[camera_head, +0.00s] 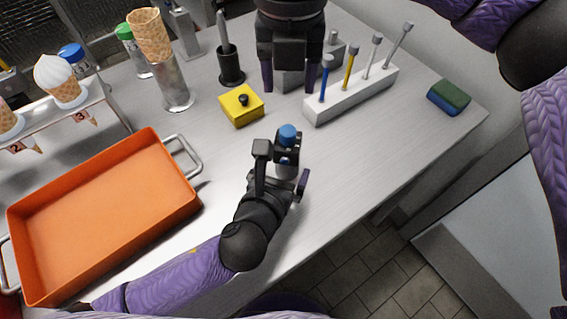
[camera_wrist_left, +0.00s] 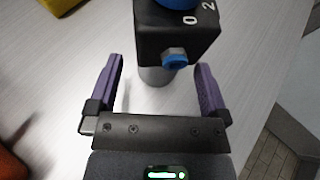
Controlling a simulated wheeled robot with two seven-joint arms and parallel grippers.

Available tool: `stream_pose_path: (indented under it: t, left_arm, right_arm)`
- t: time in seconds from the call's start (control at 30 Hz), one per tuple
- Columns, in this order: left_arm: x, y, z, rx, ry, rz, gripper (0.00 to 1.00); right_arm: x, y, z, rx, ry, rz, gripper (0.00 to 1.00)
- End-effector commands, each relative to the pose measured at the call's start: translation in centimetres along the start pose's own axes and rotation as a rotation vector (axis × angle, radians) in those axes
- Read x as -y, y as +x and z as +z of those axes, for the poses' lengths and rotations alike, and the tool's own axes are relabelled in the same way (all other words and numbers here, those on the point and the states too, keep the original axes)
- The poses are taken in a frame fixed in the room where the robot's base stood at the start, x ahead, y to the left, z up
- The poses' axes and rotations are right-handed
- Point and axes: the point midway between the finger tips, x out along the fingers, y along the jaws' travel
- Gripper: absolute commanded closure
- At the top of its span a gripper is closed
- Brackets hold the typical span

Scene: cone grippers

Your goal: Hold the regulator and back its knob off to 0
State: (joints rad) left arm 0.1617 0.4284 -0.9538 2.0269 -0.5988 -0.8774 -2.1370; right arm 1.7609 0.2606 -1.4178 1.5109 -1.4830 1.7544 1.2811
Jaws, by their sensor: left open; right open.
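The regulator (camera_head: 287,155) stands on the table near its front edge, a black block with a blue knob (camera_head: 288,132) on top. In the left wrist view the black body (camera_wrist_left: 172,32) shows the marks 0 and 2, a blue fitting (camera_wrist_left: 174,60) and a grey base; the knob (camera_wrist_left: 180,2) is cut off at the top. My left gripper (camera_wrist_left: 160,88) is open, its two purple fingers apart, with the regulator ahead of and between them, not gripped. My right gripper (camera_head: 290,88) is open, pointing down over the table behind the regulator, empty.
A yellow box (camera_head: 236,112) with a black knob sits behind left of the regulator. A white rack (camera_head: 345,98) with several upright tools stands to the right. An orange tray (camera_head: 100,215) lies left; a green-and-blue sponge (camera_head: 448,97) lies far right. The table right of the regulator is clear.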

Motion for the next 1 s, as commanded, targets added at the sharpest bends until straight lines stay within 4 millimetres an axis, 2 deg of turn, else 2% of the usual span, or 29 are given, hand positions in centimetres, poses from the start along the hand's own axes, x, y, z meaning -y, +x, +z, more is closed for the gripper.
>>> stream_pose_path:
  t: [0.1, 0.2, 0.47, 0.9, 0.93, 0.97, 1.0]
  left_arm:
    - [0.0, 1.9, 0.1, 0.002, 0.0, 0.001, 0.0]
    - [0.0, 2.6, 0.1, 0.001, -0.001, 0.0, 0.0]
    - [0.0, 2.8, 0.1, 0.002, -0.001, -0.001, 0.02]
    - [0.0, 2.8, 0.1, 0.002, -0.001, 0.0, 0.95]
    - [0.0, 2.8, 0.1, 0.002, -0.001, -0.001, 1.0]
    - [0.0, 2.8, 0.1, 0.002, -0.001, 0.0, 1.0]
    - [0.0, 2.8, 0.1, 0.002, -0.001, 0.0, 1.0]
  right_arm:
    - [0.0, 0.0, 0.0, 0.0, 0.0, 0.0, 0.41]
    - [0.0, 0.0, 0.0, 0.0, 0.0, 0.0, 0.41]
    - [0.0, 0.0, 0.0, 0.0, 0.0, 0.0, 0.41]
    - [0.0, 0.0, 0.0, 0.0, 0.0, 0.0, 0.41]
    - [0.0, 0.0, 0.0, 0.0, 0.0, 0.0, 0.41]
    - [0.0, 0.0, 0.0, 0.0, 0.0, 0.0, 0.41]
    - [0.0, 0.0, 0.0, 0.0, -0.001, 0.0, 0.35]
